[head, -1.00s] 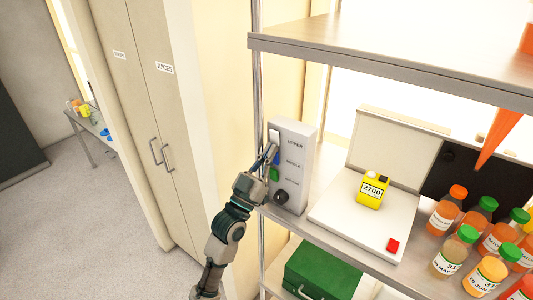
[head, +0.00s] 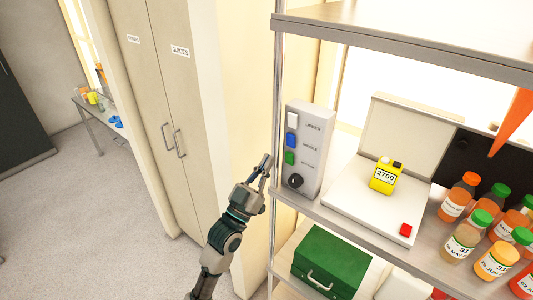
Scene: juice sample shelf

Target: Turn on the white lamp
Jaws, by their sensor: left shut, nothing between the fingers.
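A grey switch box (head: 312,150) stands at the left end of the middle shelf. It has a white switch (head: 293,120) at the top labelled UPPER, a blue switch (head: 291,143) below it, a green switch (head: 289,158) under that, and a black knob (head: 295,181) at the bottom. My left gripper (head: 267,163) is shut and empty, to the left of the box and apart from it, lower than the white switch. No lamp is clearly identifiable in view. My right gripper is not in view.
Several juice bottles (head: 465,238) stand further right. A green case (head: 330,262) sits below.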

